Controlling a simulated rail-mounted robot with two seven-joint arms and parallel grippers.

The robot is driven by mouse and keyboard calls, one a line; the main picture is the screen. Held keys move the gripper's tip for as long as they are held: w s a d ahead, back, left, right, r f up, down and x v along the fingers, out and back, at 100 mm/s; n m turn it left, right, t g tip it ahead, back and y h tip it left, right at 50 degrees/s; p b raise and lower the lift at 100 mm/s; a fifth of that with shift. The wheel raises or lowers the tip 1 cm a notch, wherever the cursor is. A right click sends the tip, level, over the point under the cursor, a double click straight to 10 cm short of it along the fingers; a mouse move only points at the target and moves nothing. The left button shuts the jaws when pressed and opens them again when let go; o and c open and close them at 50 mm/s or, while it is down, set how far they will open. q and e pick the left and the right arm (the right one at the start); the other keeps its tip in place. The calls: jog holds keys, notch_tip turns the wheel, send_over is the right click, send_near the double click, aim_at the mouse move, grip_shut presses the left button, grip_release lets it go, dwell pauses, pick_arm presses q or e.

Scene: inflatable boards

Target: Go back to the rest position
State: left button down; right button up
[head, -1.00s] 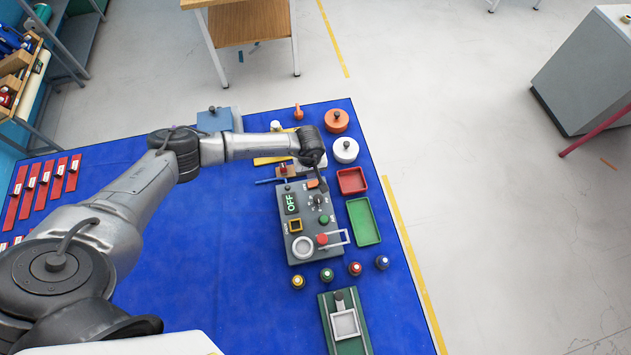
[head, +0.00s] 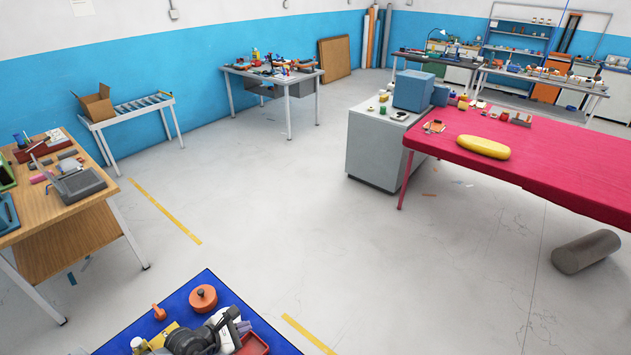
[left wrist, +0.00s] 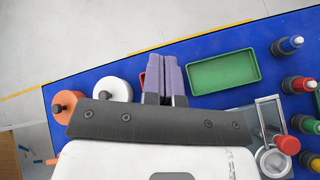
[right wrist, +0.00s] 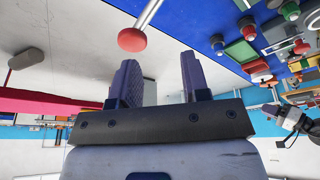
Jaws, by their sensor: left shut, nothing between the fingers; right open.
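An orange lidded pot (head: 203,298) stands on the blue table; a white one (left wrist: 113,90) shows in the left wrist view. A red-covered table (head: 560,165) with a yellow object (head: 483,147) is at the right. Open floor (head: 290,210) lies between the tables.

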pick_arm(q)
jog(key=w+d+r+n+t+h, duration=0.25)
jog(key=r+n+t, duration=0.35)
jog(key=r, duration=0.4)
jog(key=a+r+n+t+y, duration=0.25)
jog(key=r+n+y, duration=0.55)
jog(key=n, duration=0.6)
jog(key=a+r+n+t+y, duration=0.2)
jog(key=r+n+t+y, duration=0.3)
jog(key=r+n, duration=0.7)
jog(key=s+f+n+g+h+p, duration=0.1)
jog(key=s+f+n+g, duration=0.4)
jog(key=s, duration=0.8)
jog(key=s+f+n+g+h+p, duration=0.1)
jog(key=s+f+n+g, duration=0.4)
jog(key=s+f, duration=0.5)
jog(key=s+f+n+g+h+p, duration=0.1)
jog(key=s+f+n+g+p, duration=0.2)
jog(key=s, duration=1.3)
notch_tip(320, 180, down, 5)
jog(key=n+g, duration=0.2)
jog(key=g, duration=0.2)
jog(key=shift+s+g, duration=0.3)
jog(key=shift+g, duration=0.05)
jog(key=shift+w, duration=0.1)
